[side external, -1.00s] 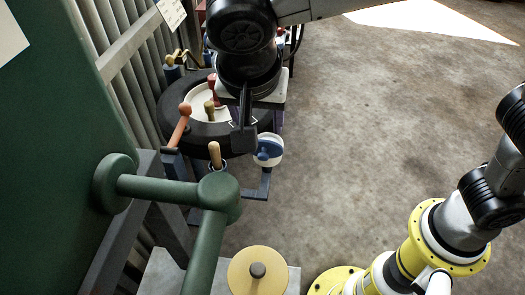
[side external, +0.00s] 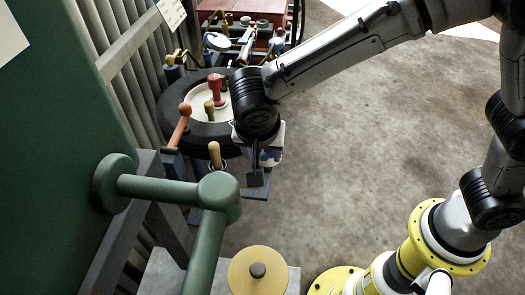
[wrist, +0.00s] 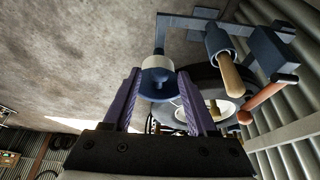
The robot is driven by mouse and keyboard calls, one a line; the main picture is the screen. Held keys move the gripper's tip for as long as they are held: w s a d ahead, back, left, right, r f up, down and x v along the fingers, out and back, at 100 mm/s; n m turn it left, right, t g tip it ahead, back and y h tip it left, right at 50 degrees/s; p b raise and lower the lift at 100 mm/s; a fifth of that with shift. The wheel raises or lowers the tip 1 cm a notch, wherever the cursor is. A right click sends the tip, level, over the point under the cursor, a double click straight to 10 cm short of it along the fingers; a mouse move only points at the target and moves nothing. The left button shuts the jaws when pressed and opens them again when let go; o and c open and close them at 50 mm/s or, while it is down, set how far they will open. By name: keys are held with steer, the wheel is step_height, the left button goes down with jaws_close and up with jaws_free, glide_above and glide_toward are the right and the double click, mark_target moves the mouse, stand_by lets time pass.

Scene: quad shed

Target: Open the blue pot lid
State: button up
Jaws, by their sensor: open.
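The blue pot (wrist: 157,84) has a white band and a blue rounded top, and sits on a blue bracket (wrist: 185,22). In the wrist view it shows between the fingertips of my gripper (wrist: 159,76). The two purple fingers are open, one on each side of it; I cannot tell whether they touch it. In the side view my gripper (side external: 257,168) hangs over the bracket (side external: 258,190) and covers most of the pot. The lid's edge is not clear in either view.
A wooden handle (side external: 214,154) and an orange-knobbed lever (side external: 183,116) stand just left of my gripper. A black tyre (side external: 180,110) with a pale centre and a red knob (side external: 216,88) lies behind. A green bent pipe (side external: 170,190) is in front. Floor to the right is clear.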

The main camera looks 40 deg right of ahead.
steer(key=shift+d+f, duration=0.1)
steer(key=shift+f, duration=0.1)
jaws_close()
steer(key=shift+r, duration=0.1)
stand_by(1.3)
